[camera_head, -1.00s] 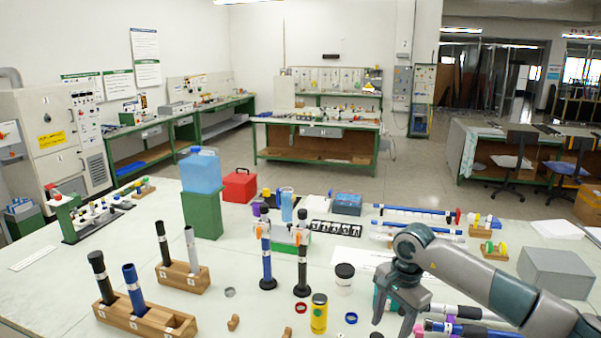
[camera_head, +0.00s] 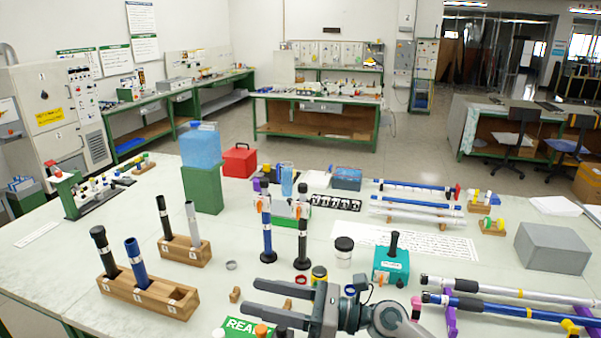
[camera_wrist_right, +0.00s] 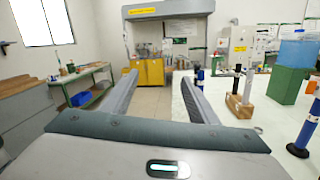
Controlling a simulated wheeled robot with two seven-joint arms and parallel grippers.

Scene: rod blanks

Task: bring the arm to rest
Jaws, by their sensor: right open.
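My right gripper (camera_head: 250,297) is low at the front middle of the bench in the head view, its fingers pointing left. It is open, with nothing between the fingers. In the right wrist view its two fingers (camera_wrist_right: 158,77) stand well apart with clear space between them. My left gripper does not show.
A wooden block (camera_head: 150,297) holds a black rod and a blue rod. A second block (camera_head: 187,252) holds two more. Blue (camera_head: 267,235) and black (camera_head: 302,243) rods stand upright behind my gripper. A teal box (camera_head: 391,266) and long rods lie right. A READY card (camera_head: 247,328) is in front.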

